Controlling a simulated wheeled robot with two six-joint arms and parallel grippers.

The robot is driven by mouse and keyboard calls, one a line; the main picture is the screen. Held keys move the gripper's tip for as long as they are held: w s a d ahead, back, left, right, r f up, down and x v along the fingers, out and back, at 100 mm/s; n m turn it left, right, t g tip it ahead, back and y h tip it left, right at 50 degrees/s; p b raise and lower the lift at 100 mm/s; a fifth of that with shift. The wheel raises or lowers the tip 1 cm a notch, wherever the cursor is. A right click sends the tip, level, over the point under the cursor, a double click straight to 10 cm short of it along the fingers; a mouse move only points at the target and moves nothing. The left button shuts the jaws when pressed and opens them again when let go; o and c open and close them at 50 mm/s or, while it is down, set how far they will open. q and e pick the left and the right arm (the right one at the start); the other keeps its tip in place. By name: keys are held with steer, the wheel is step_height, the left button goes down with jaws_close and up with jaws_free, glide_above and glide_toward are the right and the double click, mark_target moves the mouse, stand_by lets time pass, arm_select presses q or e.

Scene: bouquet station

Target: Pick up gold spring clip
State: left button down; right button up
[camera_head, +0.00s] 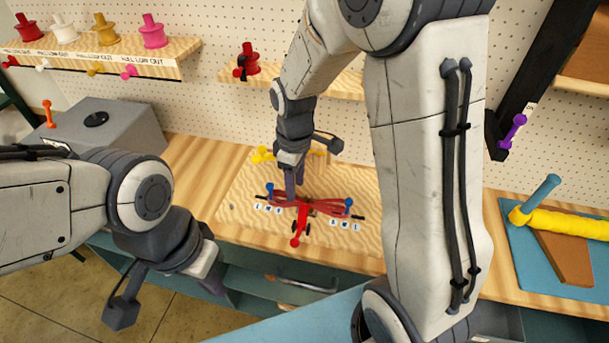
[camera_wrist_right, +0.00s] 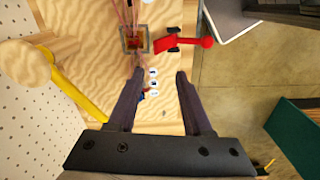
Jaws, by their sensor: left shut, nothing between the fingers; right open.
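My right gripper (camera_head: 292,190) is over the wooden work board, beside a red-handled fixture (camera_head: 302,214). A yellow rod-like piece with a rounded end (camera_head: 264,155) is behind the right gripper. A yellow bar (camera_wrist_right: 85,98) also shows left of the fingers in the wrist view. I cannot tell whether either is the gold spring clip. My left gripper (camera_head: 213,284) is shut and empty, low in front of the bench edge.
A shelf (camera_head: 130,64) at the back left holds red, white, gold and pink spools. A grey box (camera_head: 115,122) stands on the bench at left. A blue mat (camera_head: 535,275) at right bears a yellow roll (camera_head: 570,226). Thin reddish stems (camera_head: 330,204) cross the fixture.

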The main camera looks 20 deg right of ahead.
steer(key=w+d+p, duration=0.1)
steer(key=w+d, duration=0.2)
steer(key=d, duration=0.1)
steer(key=p, duration=0.1)
glide_above(310, 198)
steer(key=shift+n, duration=0.3)
step_height(310, 198, down, 5)
steer(key=shift+a+f, duration=0.1)
step_height(310, 198, down, 5)
steer(key=shift+s+p, duration=0.1)
steer(key=shift+p, duration=1.15)
steer(key=shift+f, duration=0.45)
arm_select(q)
step_height(310, 198, up, 6)
arm_select(e)
jaws_close()
